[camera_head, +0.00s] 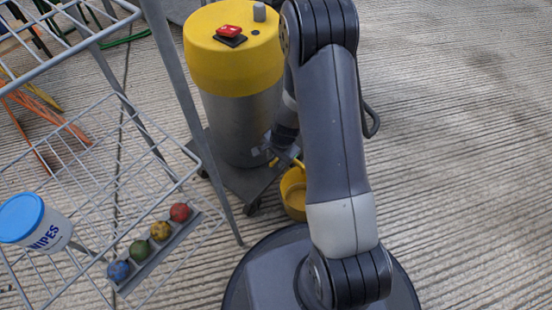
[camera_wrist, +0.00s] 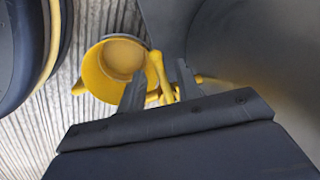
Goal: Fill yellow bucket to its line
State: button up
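The yellow bucket (camera_head: 293,205) stands on the grooved floor at the front right of a metal drum (camera_head: 245,125) with a yellow top. In the wrist view the bucket (camera_wrist: 92,72) is seen from above, with a tan round surface inside; I cannot tell whether that is liquid or its bottom. No line shows on it. A yellow tap (camera_wrist: 157,72) with a handle sticks out of the drum's side beside the bucket. My gripper (camera_wrist: 160,88) is at the tap, its two dark fingers apart on either side of the handle. My gripper (camera_head: 280,158) is partly hidden in the head view.
A wire rack (camera_head: 120,100) stands at the left with a wipes tub (camera_head: 35,225) and several coloured balls (camera_head: 160,231) on a grey holder. The drum sits on a wheeled base (camera_head: 250,180). The floor at the right is clear.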

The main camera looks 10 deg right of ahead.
jog(key=shift+c, duration=0.4)
grip_shut()
